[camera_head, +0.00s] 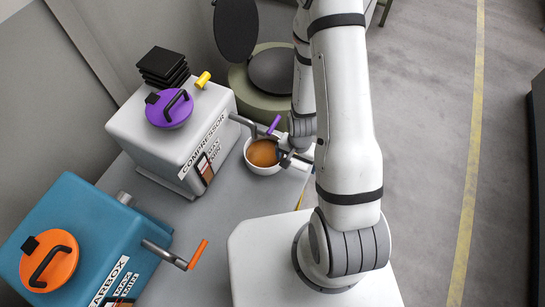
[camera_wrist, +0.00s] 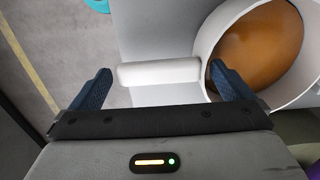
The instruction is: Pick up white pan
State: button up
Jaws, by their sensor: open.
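The white pan (camera_head: 257,171) sits on the grey table and holds something brown-orange. In the wrist view the round bowl of the white pan (camera_wrist: 213,38) is at the upper right, and its short white handle (camera_wrist: 150,73) points left. My gripper (camera_wrist: 158,70) is open, with one dark finger on each side in the picture. The handle lies across the gap between the fingertips. I cannot tell if the fingers touch it. In the head view my gripper (camera_head: 290,156) is at the pan's right side, partly hidden by my arm.
A white compressor box (camera_head: 150,130) with a purple lid and a purple-handled crank stands left of the pan. A blue gearbox (camera_head: 85,230) with an orange crank is at the lower left. A green drum (camera_head: 243,90) stands behind. The grey table (camera_head: 215,215) is clear in front.

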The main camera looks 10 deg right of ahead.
jog(key=c, duration=1.2)
jog(key=shift+r, duration=0.1)
jog(key=shift+c, duration=0.2)
